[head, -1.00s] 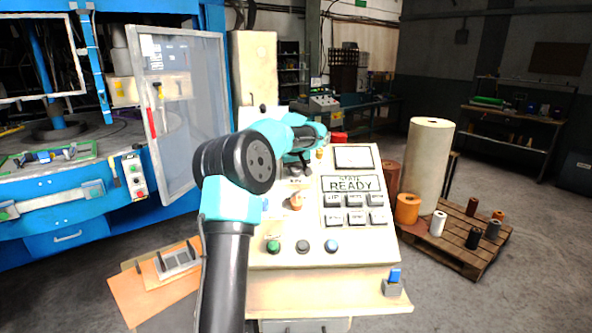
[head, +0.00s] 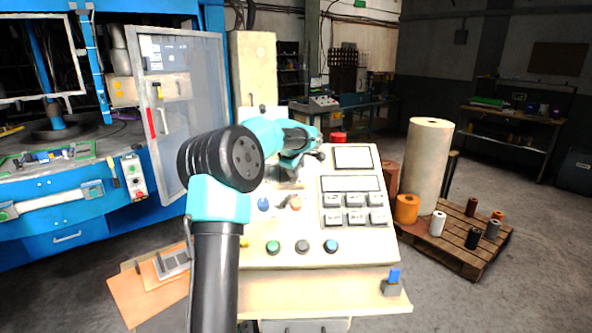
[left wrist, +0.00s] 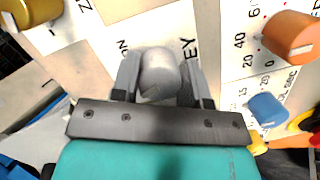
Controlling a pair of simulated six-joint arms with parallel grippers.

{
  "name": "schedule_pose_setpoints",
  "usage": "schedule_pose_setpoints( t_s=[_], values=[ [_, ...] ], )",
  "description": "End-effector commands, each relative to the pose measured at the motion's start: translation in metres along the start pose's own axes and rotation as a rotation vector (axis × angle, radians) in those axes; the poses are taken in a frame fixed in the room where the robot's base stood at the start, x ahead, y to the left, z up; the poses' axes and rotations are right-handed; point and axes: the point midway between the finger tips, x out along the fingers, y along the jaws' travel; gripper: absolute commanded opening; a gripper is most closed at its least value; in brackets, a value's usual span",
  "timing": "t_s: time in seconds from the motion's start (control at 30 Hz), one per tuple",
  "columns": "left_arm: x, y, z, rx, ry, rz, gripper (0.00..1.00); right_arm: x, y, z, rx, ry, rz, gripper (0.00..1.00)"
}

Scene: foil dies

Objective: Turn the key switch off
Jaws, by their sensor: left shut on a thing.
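The key switch (left wrist: 159,76) shows in the left wrist view as a grey round knob on the cream panel, beside the partly visible letters "KEY" and "ON". My left gripper (left wrist: 160,80) is shut on it, one finger on each side. In the head view my left gripper (head: 290,172) reaches down to the upper left of the control console (head: 300,252), and its own links hide the key switch there. The console's state display (head: 350,184) is blank. My right gripper is not in view.
Orange (left wrist: 291,37) and blue (left wrist: 268,109) knobs sit right of the key switch in the left wrist view. A pallet (head: 465,240) with rolls stands at the right.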

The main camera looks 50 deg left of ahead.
Motion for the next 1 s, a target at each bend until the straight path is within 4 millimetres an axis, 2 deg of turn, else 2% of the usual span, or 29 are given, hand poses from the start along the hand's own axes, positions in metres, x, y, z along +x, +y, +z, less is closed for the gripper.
schedule_pose_setpoints(
  t_s=[0.3,0.5,1.0],
  values=[
    [-0.0006,0.0005,-0.0004,-0.275,0.001,0.061,0.17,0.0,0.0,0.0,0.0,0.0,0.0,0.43],
    [-0.0002,0.0008,-0.0003,-0.398,0.0,0.089,0.17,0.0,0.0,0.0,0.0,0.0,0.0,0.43],
    [-0.0004,0.0014,-0.0006,-0.486,0.0,0.109,0.17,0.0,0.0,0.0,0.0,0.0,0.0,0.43]
  ],
)
